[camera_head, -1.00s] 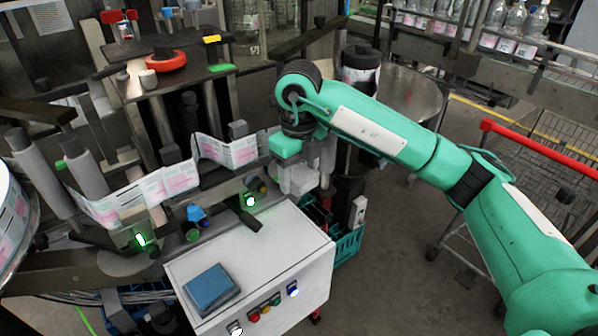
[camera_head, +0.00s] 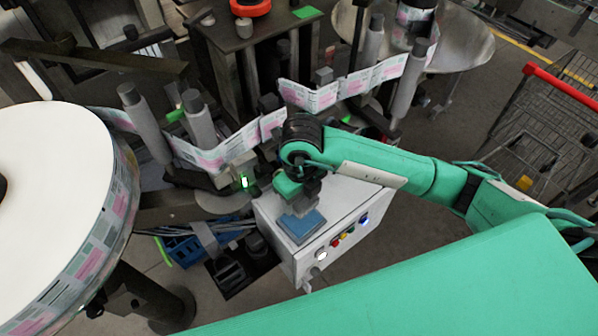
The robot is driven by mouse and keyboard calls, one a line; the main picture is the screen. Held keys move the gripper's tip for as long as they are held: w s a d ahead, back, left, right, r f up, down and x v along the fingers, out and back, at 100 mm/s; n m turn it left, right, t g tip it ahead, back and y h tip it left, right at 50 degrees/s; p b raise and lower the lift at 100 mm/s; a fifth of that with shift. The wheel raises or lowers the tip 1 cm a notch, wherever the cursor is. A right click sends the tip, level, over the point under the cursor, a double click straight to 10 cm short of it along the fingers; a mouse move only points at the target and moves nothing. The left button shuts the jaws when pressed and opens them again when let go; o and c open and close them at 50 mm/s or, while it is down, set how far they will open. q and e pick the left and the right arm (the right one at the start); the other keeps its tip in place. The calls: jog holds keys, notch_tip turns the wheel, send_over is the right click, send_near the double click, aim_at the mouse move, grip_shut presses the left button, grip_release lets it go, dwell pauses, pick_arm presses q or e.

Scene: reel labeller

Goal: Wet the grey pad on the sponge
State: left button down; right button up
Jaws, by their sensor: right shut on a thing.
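The sponge (camera_head: 300,229) is a blue square block in a dark tray on top of the white control box. My right gripper (camera_head: 304,196) points down over the back part of the sponge. It is shut on a grey blocky thing, which I take to be the grey pad (camera_head: 304,207). The fingers and the pad are small and alike in grey, so their border is unclear. The pad's underside is hidden, and I cannot tell whether it touches the sponge. My left gripper is not in view.
The white control box (camera_head: 343,205) has coloured buttons on its front. A printed label web (camera_head: 225,150) runs behind it past grey rollers. A large label reel (camera_head: 50,200) fills the left. A wire trolley (camera_head: 545,140) stands at the right.

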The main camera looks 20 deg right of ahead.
aim_at(301, 208)
jog(key=shift+s+f, duration=0.1)
jog(key=shift+f, duration=0.25)
jog(key=shift+d+f+b, duration=0.2)
jog(key=shift+f+b, duration=0.45)
notch_tip(301, 208, down, 3)
jog(key=shift+a+r+b, duration=0.15)
jog(key=shift+b, duration=0.65)
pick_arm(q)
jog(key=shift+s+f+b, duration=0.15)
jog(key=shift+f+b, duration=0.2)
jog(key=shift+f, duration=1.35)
pick_arm(e)
jog(key=shift+f, duration=0.7)
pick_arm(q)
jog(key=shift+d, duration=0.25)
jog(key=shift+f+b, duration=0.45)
pick_arm(e)
jog(key=shift+f, duration=0.5)
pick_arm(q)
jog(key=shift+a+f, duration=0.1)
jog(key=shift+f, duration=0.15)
pick_arm(e)
jog(key=shift+f, duration=0.1)
